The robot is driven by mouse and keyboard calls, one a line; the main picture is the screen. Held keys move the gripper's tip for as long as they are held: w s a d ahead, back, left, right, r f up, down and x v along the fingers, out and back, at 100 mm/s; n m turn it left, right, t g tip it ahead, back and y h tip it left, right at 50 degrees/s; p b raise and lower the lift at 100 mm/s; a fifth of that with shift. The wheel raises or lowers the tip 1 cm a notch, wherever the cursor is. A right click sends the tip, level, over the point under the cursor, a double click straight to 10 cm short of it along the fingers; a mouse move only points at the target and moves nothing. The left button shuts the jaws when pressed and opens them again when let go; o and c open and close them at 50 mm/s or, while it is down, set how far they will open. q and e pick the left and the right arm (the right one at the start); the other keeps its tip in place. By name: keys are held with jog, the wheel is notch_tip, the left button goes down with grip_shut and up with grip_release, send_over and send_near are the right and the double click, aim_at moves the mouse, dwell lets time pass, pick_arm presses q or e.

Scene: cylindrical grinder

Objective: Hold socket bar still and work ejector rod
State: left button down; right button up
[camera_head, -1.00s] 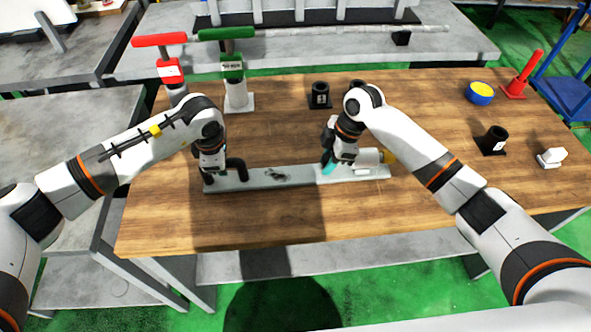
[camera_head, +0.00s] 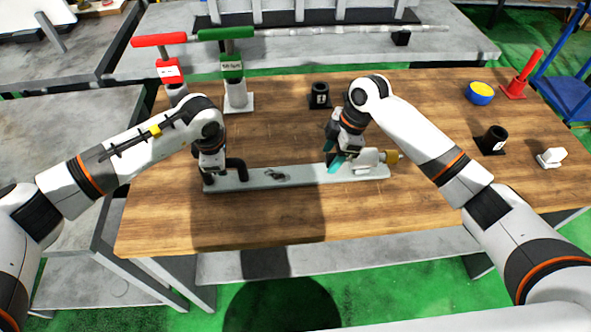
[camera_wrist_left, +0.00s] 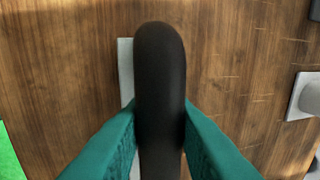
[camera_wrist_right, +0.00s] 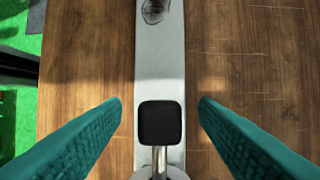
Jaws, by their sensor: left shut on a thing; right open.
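The grey socket bar (camera_head: 300,175) lies flat across the front of the wooden table. A bent black handle (camera_head: 240,167) rises at its left end; it fills the middle of the left wrist view (camera_wrist_left: 160,80). My left gripper (camera_head: 211,174) is shut on this handle. My right gripper (camera_head: 338,163) is open beside the cylinder's left side. In the right wrist view a black square knob (camera_wrist_right: 160,122) on a metal rod (camera_wrist_right: 160,160) lies between its fingers, with gaps both sides.
Behind stand red (camera_head: 172,70) and green (camera_head: 233,68) T-handled tools and a black cup (camera_head: 319,94). At right are another black cup (camera_head: 494,139), a white block (camera_head: 552,157), a yellow-and-blue round item (camera_head: 480,92) and a red-handled piece (camera_head: 518,78). The front tabletop is clear.

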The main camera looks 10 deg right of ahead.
jog(key=shift+r, duration=2.75)
pick_arm(q)
jog(key=c, duration=1.1)
grip_release()
jog(key=shift+c, duration=0.2)
notch_tip(320, 180, up, 12)
jog(key=s, duration=0.2)
jog(key=shift+s, duration=0.15)
jog(key=shift+f, duration=0.2)
pick_arm(e)
jog(key=shift+f, duration=0.1)
